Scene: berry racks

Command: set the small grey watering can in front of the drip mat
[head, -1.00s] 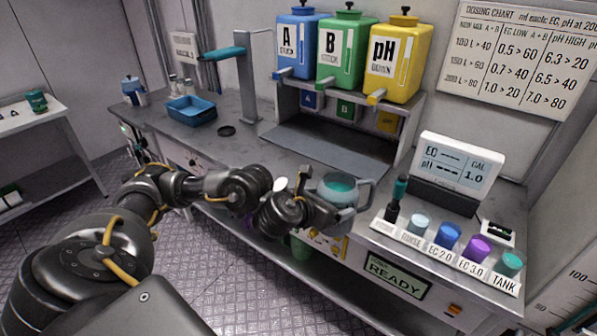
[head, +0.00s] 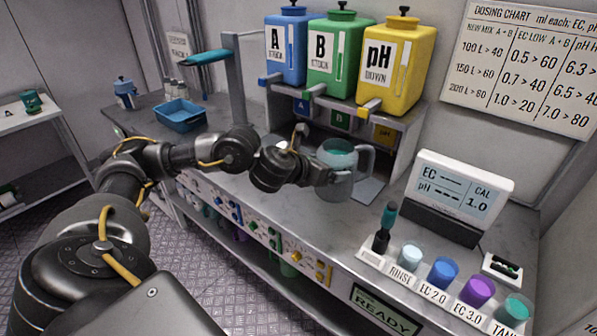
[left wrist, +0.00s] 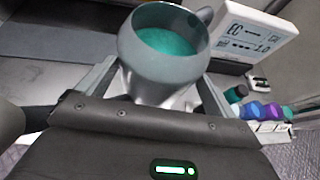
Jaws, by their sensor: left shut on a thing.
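The small grey watering can (head: 337,184), a rounded grey vessel with a side handle and teal liquid inside, is held by my left gripper (head: 322,176). The can also shows in the left wrist view (left wrist: 165,75), between the fingers of my left gripper (left wrist: 160,85). It looks upright; I make out no spout. The dark drip mat (head: 369,189) lies under the dosing rack, partly hidden behind the can and my arm. In the head view the can overlaps the mat's front part. I cannot tell whether its base touches the counter. My right gripper is not in view.
Blue, green and yellow dosing tanks (head: 333,57) stand on the rack above the mat. The EC/pH meter (head: 460,192) and a row of labelled cups (head: 443,270) are to the right. A blue tray (head: 180,115) is at the left. Bare counter (head: 325,235) shows in front.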

